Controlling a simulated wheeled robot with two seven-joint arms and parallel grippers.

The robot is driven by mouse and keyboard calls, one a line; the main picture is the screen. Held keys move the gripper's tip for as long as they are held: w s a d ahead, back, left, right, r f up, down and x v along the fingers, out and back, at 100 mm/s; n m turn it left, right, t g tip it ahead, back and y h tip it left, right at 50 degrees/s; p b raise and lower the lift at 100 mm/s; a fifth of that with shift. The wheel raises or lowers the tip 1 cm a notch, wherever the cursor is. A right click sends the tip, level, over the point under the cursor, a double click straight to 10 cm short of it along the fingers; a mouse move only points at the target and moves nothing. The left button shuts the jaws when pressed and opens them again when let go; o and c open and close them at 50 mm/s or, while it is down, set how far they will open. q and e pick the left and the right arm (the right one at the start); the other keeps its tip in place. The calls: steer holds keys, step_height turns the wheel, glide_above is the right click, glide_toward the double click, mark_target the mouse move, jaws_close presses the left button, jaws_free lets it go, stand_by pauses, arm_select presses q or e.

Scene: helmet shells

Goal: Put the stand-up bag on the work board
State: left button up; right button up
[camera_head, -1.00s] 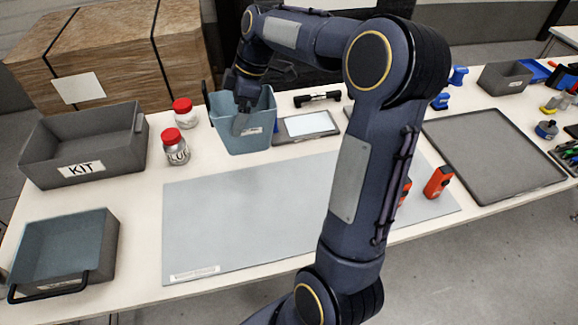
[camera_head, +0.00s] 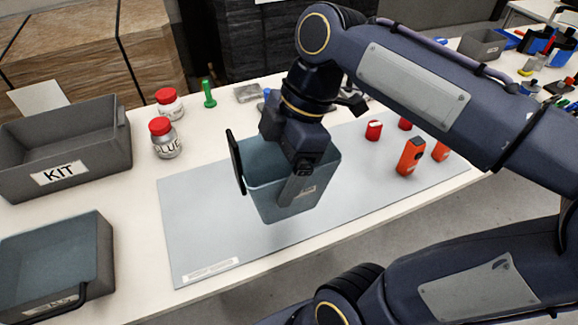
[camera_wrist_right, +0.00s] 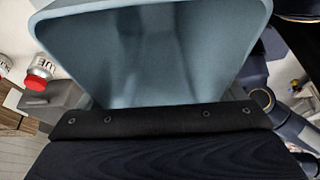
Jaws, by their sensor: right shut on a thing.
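The stand-up bag (camera_head: 262,200) is a blue-grey, open-topped container with a pale label and a black bar at its left side. My right gripper (camera_head: 297,182) is shut on its near wall, with one finger showing outside. The bag is over the middle of the work board (camera_head: 198,232), a flat light-grey sheet. I cannot tell whether its base touches the board. In the right wrist view the bag's inside (camera_wrist_right: 160,50) fills the upper middle, beyond the dark gripper body. My left gripper is not in view.
A grey KIT bin (camera_head: 110,160) and a blue-grey tray (camera_head: 50,250) stand at left. Two red-lidded jars (camera_head: 165,140) stand behind the board. Orange-red items (camera_head: 410,157) stand on the board's right part. Its left part is clear.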

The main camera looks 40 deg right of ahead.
steer(key=w+d+f, duration=0.1)
steer(key=w, duration=0.1)
steer(key=w+f, duration=0.1)
steer(key=w, duration=0.2)
steer(key=w+d+f, duration=0.1)
steer(key=w, duration=0.1)
steer(key=shift+w+d+f, duration=0.3)
steer(key=shift+w+d, duration=0.05)
steer(key=w+d+f, duration=0.1)
steer(key=w+f, duration=0.4)
steer(key=f, duration=0.4)
steer(key=shift+d, duration=0.4)
steer(key=shift+f, duration=0.2)
steer(key=shift+f, duration=0.15)
steer(key=o, duration=0.7)
